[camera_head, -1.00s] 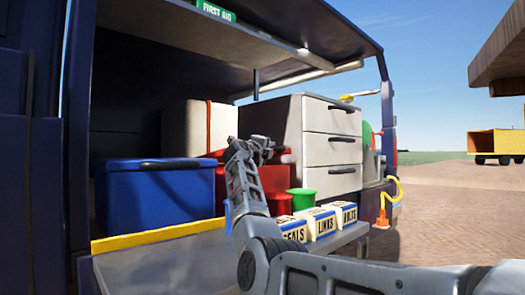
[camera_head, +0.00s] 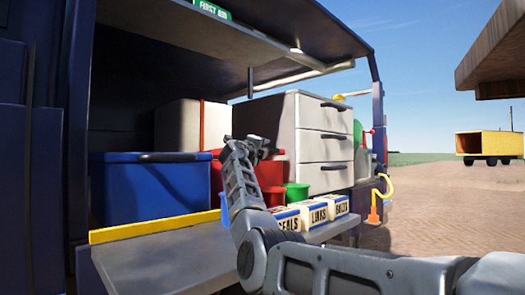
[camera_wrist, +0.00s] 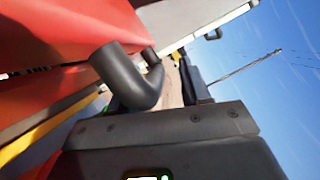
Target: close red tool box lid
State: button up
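The red tool box (camera_head: 274,174) stands inside the vehicle's cargo bay, right of the blue box. My arm covers much of it, so its lid angle is hard to tell. My gripper (camera_head: 252,148) is at the upper front of the red box. In the wrist view, red surfaces (camera_wrist: 60,32) fill the upper left, with a dark seam between two red parts. A dark bent tube (camera_wrist: 125,75), apparently a handle, lies close in front of my gripper's grey body. I cannot make out the fingertips or any grip on it.
A blue box (camera_head: 160,190) stands to the left. White drawers (camera_head: 324,150) stand behind right. Red and green cups (camera_head: 297,193) and labelled small bins (camera_head: 313,212) sit right of my arm. A yellow-edged tailgate (camera_head: 150,262) lies in front. The bay roof (camera_head: 240,50) is overhead.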

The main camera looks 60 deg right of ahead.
notch_tip(320, 180, up, 5)
jog(key=shift+s+d+f+p, duration=0.1)
jog(key=shift+p, duration=0.8)
jog(key=s+d+r+p, duration=0.1)
jog(key=s+d+r, duration=0.1)
jog(key=s, duration=0.3)
jog(key=s+d+r+p, duration=0.1)
jog(key=s+d+r, duration=0.1)
jog(key=s+r, duration=0.2)
jog(key=shift+s+d, duration=0.3)
jog(key=shift+s, duration=0.4)
jog(key=shift+r, duration=0.1)
